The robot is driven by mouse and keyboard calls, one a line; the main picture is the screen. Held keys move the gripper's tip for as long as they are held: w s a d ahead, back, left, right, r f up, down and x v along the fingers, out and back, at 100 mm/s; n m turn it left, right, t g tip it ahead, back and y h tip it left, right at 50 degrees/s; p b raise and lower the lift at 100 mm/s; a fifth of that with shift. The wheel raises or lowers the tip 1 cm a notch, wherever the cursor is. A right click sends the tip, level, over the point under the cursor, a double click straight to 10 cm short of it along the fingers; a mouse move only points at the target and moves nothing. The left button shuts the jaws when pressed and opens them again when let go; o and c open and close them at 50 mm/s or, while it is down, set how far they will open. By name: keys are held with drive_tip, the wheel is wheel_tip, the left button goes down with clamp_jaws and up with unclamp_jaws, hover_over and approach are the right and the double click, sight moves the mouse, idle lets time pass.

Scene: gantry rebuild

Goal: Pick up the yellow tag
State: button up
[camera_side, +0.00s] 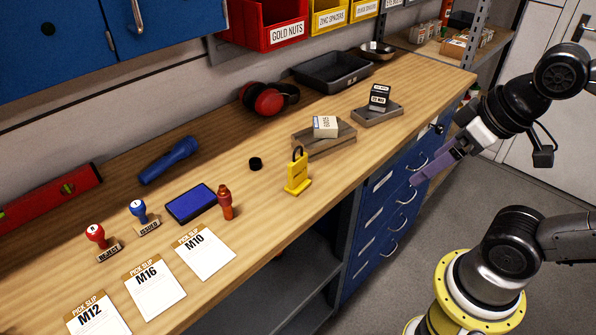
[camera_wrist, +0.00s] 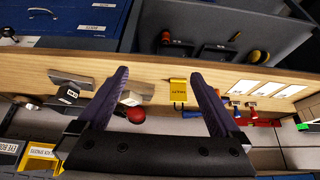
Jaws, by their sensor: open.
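The yellow tag (camera_side: 298,175) stands upright on the wooden bench near its front edge, with a dark shackle at its top. In the wrist view the yellow tag (camera_wrist: 178,86) shows between my two fingers, closer to the right one, some distance beyond them. My gripper (camera_side: 416,180) has purple fingers and hangs off the front of the bench, to the right of the tag and apart from it. In the wrist view my gripper (camera_wrist: 158,74) has its fingers spread wide with nothing held between them.
Grey blocks carry a white box (camera_side: 325,126) and a black box (camera_side: 379,97) right of the tag. Blue drawers (camera_side: 385,205) are below the bench edge.

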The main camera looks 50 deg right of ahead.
sight(299, 172)
drive_tip(key=w+a+r+m+t, duration=0.1)
drive_tip(key=w+r+t, duration=0.4)
drive_tip(key=w, duration=0.5)
drive_tip(key=w+a+r+m+t, duration=0.1)
drive_tip(key=w+r+m+t, duration=0.15)
drive_tip(key=w+t, duration=0.5)
drive_tip(key=s+a+f+n+y, duration=0.1)
drive_tip(key=s+a+f+n, duration=0.1)
drive_tip(key=f, duration=0.8)
drive_tip(key=s+a+f+n+y, duration=0.1)
drive_tip(key=s+a+f+n, duration=0.15)
drive_tip(key=f, duration=0.75)
drive_tip(key=w, duration=0.6)
drive_tip(key=w+a, duration=0.1)
drive_tip(key=w, duration=0.2)
drive_tip(key=shift+w+r, duration=0.15)
drive_tip(key=shift+w, duration=0.05)
drive_tip(key=w, duration=0.5)
drive_tip(key=shift+w+a, duration=0.1)
drive_tip(key=shift+a, duration=0.05)
drive_tip(key=c, duration=1.4)
